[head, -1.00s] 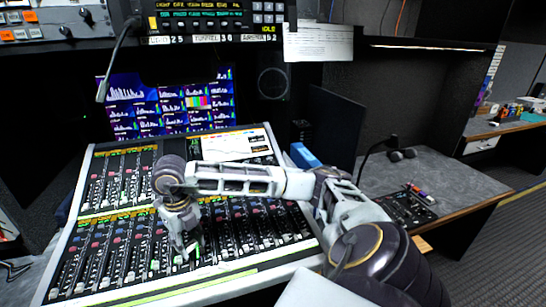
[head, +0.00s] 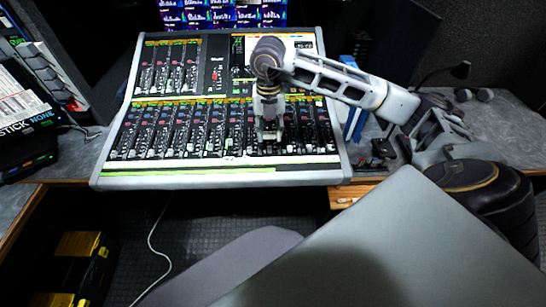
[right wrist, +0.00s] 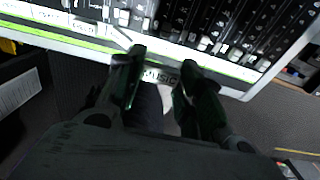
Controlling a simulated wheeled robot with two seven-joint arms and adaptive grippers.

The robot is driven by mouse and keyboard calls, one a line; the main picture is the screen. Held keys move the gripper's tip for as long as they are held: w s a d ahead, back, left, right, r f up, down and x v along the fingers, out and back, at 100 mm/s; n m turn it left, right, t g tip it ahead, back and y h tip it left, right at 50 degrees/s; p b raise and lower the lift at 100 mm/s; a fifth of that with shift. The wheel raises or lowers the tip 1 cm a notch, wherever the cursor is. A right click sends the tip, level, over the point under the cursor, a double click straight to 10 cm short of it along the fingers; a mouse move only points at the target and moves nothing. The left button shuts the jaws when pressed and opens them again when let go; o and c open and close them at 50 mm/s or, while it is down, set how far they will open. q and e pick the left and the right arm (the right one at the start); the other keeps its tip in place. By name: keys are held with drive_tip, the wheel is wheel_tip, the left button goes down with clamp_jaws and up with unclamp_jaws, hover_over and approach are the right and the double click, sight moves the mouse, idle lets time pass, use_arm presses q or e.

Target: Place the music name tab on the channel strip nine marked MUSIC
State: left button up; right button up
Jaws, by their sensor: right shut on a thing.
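My right gripper (head: 268,136) is over the front part of the mixing console (head: 338,165), right of its middle. In the right wrist view its two dark fingers (right wrist: 162,72) are shut on the music name tab (right wrist: 160,77), a small pale tab reading MUSIC. The tab appears in front of the console's green-striped front edge (right wrist: 237,93); I cannot tell how high it is held. The channel strips carry rows of faders (right wrist: 205,44). A white label band (right wrist: 85,27) with printed names runs below them. The strip marked MUSIC cannot be made out. My left gripper is out of view.
Monitors (head: 215,14) stand behind the console. A blue object (head: 355,122) and a desk (head: 500,120) with a thin lamp (head: 460,70) are at the right. A rack of labelled cases (head: 20,105) is at the left. Yellow-and-black boxes (head: 80,245) are on the floor.

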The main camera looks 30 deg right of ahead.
sight(270, 137)
drive_tip(key=shift+f, duration=0.15)
wheel_tip(270, 137, down, 5)
drive_tip(key=shift+r, duration=0.1)
drive_tip(key=shift+f, duration=0.55)
drive_tip(key=shift+f, duration=1.9)
drive_tip(key=shift+f, duration=0.1)
